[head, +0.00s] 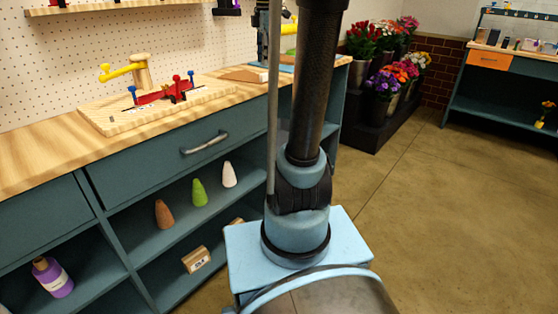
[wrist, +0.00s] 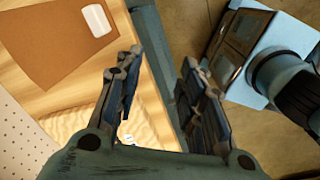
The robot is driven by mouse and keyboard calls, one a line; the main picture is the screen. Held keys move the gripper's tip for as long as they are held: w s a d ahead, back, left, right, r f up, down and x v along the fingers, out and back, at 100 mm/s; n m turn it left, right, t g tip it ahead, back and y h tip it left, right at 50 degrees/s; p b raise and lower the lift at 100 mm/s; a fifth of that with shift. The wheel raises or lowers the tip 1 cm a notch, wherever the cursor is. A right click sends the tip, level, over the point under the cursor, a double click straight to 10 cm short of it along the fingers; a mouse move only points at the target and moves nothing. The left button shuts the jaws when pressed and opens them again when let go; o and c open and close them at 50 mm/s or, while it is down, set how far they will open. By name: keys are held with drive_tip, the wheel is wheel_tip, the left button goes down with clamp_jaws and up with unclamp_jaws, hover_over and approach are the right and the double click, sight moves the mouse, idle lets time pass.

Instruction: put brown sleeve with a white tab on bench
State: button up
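The brown sleeve (wrist: 58,38) lies flat on the wooden bench (wrist: 150,90) at the upper left of the wrist view. Its white tab (wrist: 96,20) shows near its right edge. My gripper (wrist: 160,62) is open, with its fingers wide apart and nothing between them. It is over the bench's front edge, to the right of the sleeve and apart from it. In the head view a flat brown piece (head: 243,76) lies on the bench (head: 40,160) beside my arm, which partly hides that area; I cannot tell if it is the sleeve.
A wooden board (head: 105,120) with a red clamp fixture (head: 165,95) stands on the bench. Below are a drawer with a handle (head: 203,143) and shelves holding cones (head: 199,193) and a purple bottle (head: 52,278). Flower buckets (head: 383,80) stand behind. The floor at right is clear.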

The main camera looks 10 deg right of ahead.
drive_tip(key=s+a+f+m+t, duration=0.1)
drive_tip(key=s+a+f+m, duration=0.1)
drive_tip(key=s+f+m, duration=1.6)
drive_tip(key=s+f, duration=0.8)
drive_tip(key=s, duration=0.2)
drive_tip(key=shift+s+f+m+t, duration=0.3)
drive_tip(key=shift+f+m, duration=0.05)
drive_tip(key=shift+m, duration=0.05)
drive_tip(key=shift+a, duration=0.1)
drive_tip(key=shift+w+f, duration=0.2)
drive_tip(key=shift+w, duration=0.3)
